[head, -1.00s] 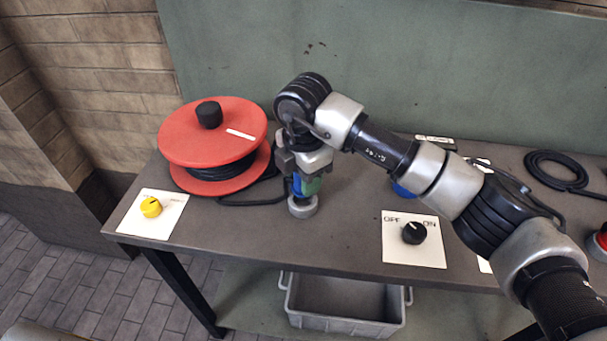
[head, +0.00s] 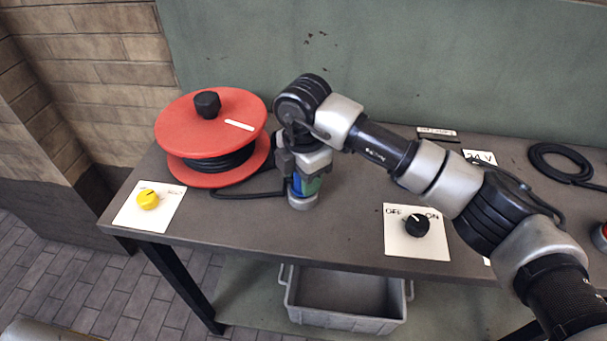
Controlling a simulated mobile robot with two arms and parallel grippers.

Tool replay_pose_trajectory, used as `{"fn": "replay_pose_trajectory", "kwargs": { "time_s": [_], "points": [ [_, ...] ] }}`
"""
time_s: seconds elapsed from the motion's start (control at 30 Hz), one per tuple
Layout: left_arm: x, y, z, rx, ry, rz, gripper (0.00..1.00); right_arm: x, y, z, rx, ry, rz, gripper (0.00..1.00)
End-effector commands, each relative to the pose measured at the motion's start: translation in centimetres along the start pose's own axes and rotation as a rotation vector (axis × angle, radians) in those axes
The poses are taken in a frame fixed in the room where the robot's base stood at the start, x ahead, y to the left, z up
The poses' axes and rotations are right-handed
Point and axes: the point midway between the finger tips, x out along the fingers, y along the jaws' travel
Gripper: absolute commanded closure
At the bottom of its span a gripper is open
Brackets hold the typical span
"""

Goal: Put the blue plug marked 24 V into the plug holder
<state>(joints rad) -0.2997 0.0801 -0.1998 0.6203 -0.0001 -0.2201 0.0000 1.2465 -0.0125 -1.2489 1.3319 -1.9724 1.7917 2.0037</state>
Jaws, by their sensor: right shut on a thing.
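My right gripper (head: 303,181) points down, shut on the blue plug (head: 298,187), of which only a blue sliver shows between the fingers. A green part also shows at the fingers. A light grey round cup (head: 302,203), which looks like the plug holder, stands on the bench right under the plug. The plug's lower end is at or in the cup's top; I cannot tell how deep. No marking on the plug is readable. My left gripper is not in view.
A red cable reel (head: 211,136) stands left, its black cable running towards the gripper. A yellow knob plate (head: 150,206) lies at the front left corner, an OFF/ON switch plate (head: 417,235) at front right. A black cable coil (head: 560,163) lies far right. A grey crate (head: 345,302) stands below.

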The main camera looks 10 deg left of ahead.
Motion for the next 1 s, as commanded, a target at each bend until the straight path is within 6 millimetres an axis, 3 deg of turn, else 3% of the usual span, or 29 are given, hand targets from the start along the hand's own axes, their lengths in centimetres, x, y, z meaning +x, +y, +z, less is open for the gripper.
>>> {"fn": "replay_pose_trajectory", "kwargs": {
  "time_s": [0.3, 0.33, 0.5, 0.83, 1.0],
  "points": [
    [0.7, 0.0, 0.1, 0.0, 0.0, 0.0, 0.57, 0.9, 0.0, 0.0, 0.0, 0.0, 0.0, 0.89],
    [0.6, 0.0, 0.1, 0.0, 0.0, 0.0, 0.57, 0.8, 0.0, 0.0, 0.0, 0.0, 0.001, 0.58],
    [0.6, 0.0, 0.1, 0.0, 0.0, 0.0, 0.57, 0.8, 0.0, 0.0, 0.0, 0.0, 0.0, 0.32],
    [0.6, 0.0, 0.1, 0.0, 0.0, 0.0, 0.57, 0.5, 0.0, 0.0, 0.0, 0.0, 0.0, 0.31],
    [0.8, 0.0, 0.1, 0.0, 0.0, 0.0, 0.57, -1.8, 0.1, 0.0, 0.0, -0.002, 0.004, 0.31]
  ]
}}
